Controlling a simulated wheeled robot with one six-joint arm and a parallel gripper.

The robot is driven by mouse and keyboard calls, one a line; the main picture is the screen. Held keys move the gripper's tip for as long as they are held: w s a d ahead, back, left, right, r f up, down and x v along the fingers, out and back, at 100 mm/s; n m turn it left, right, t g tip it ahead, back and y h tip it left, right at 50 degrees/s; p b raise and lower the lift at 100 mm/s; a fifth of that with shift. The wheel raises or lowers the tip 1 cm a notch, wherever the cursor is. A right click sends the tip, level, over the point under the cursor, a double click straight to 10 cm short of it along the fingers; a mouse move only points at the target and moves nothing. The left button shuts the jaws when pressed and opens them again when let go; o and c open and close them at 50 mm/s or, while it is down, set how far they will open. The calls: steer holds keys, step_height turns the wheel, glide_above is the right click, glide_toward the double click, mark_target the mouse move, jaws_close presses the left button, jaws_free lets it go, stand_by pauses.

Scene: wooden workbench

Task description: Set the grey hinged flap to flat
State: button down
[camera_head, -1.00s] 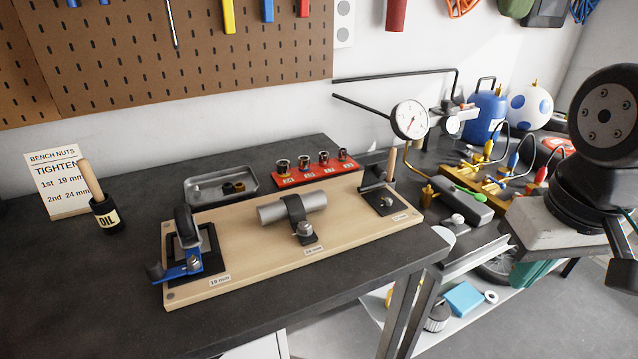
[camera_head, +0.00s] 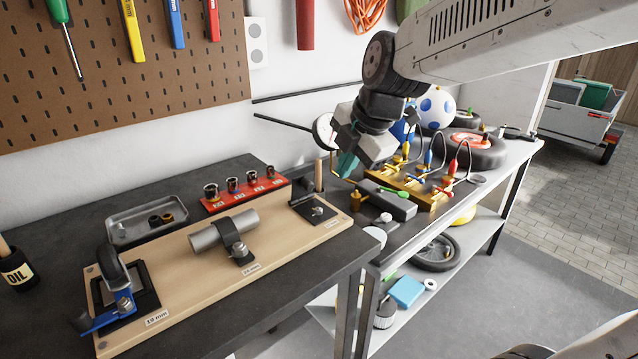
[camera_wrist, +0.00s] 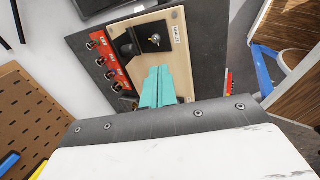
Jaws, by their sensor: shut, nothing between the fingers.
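At the right end of a wooden board (camera_head: 180,265) is a dark grey square plate (camera_head: 322,212) with a bolt on it. An upright wooden peg (camera_head: 319,175) stands at its back. The plate also shows in the wrist view (camera_wrist: 163,33), with a dark raised part (camera_wrist: 125,46) beside it. This looks like the hinged flap, but its exact angle is hard to tell. My gripper (camera_head: 345,168) has teal fingers, which are shut and empty. In the head view they appear above and to the right of the peg. In the wrist view the fingers (camera_wrist: 159,70) point towards the board.
A grey cylinder (camera_head: 206,238) under a strap and a blue-handled clamp (camera_head: 108,318) sit on the board. A red socket rack (camera_head: 242,196) and a metal tray (camera_head: 125,231) lie behind it. A dial gauge (camera_head: 323,132) and brass fittings (camera_head: 415,190) stand close to my gripper.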

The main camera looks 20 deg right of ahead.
mark_target(306, 189)
steer(key=x, duration=1)
steer(key=shift+w, duration=0.1)
steer(key=shift+w+a+r, duration=0.1)
steer(key=shift+w+a, duration=0.1)
steer(key=shift+w, duration=0.4)
steer(key=shift+w+a+r, duration=0.1)
steer(key=shift+w+a, duration=0.1)
steer(key=shift+w, duration=0.4)
steer(key=shift+w+a+r, duration=0.15)
steer(key=shift+w+a, duration=0.05)
steer(key=shift+w, duration=0.55)
steer(key=shift+a+r, duration=0.1)
steer(key=shift+w+r+g, duration=0.15)
steer(key=shift+w+g, duration=0.05)
steer(key=shift+g, duration=0.2)
